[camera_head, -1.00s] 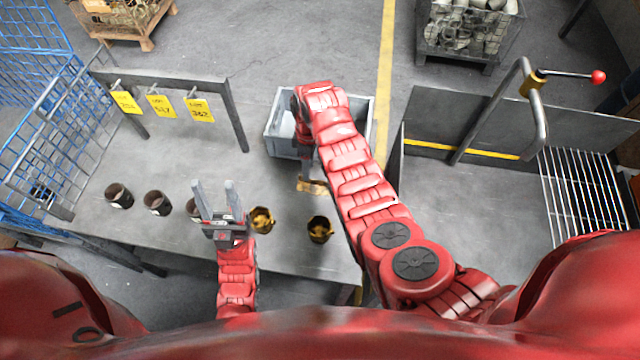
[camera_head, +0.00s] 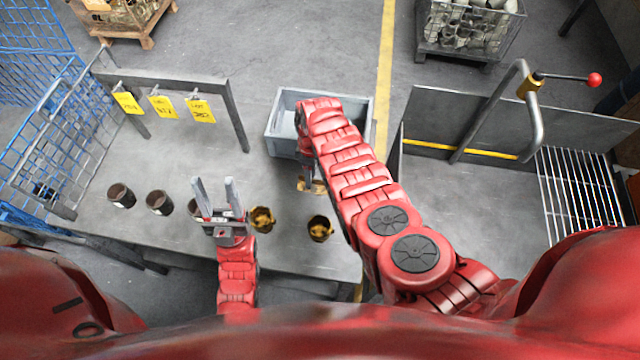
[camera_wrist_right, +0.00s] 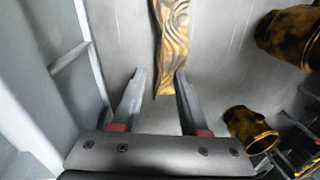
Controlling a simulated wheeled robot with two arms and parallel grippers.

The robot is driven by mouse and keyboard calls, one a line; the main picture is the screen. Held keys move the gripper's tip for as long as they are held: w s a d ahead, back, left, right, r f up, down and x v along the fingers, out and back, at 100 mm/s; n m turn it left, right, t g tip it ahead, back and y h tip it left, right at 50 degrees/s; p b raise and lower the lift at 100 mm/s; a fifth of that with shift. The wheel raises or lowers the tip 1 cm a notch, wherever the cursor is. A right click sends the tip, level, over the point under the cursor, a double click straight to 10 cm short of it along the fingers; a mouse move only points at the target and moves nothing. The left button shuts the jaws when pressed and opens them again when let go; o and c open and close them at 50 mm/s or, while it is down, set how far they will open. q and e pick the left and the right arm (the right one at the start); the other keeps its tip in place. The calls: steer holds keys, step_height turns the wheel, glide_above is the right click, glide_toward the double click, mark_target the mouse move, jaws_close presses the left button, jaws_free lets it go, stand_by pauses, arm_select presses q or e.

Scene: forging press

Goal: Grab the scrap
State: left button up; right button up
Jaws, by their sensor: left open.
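The scrap (camera_wrist_right: 172,45) looks like a twisted, golden-brown strip in the right wrist view, lying on the grey table. In the head view a small part of it (camera_head: 318,187) shows beside my right arm, which hides the rest. My right gripper (camera_wrist_right: 160,76) is open and empty. Its fingertips are near the strip's near end, which lies between them or just beyond, closer to the right finger; contact is not clear. My left gripper (camera_head: 214,182) is open over the table with nothing between its fingers.
A grey bin (camera_head: 285,104) stands just beyond my right gripper; its wall (camera_wrist_right: 45,70) is close on the left in the wrist view. Golden cups (camera_head: 262,219) (camera_head: 320,228) and dark cups (camera_head: 120,195) (camera_head: 158,202) stand along the table front. A tag rack (camera_head: 240,120) stands behind.

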jaws_close()
steer(key=shift+r, duration=0.2)
stand_by(0.3)
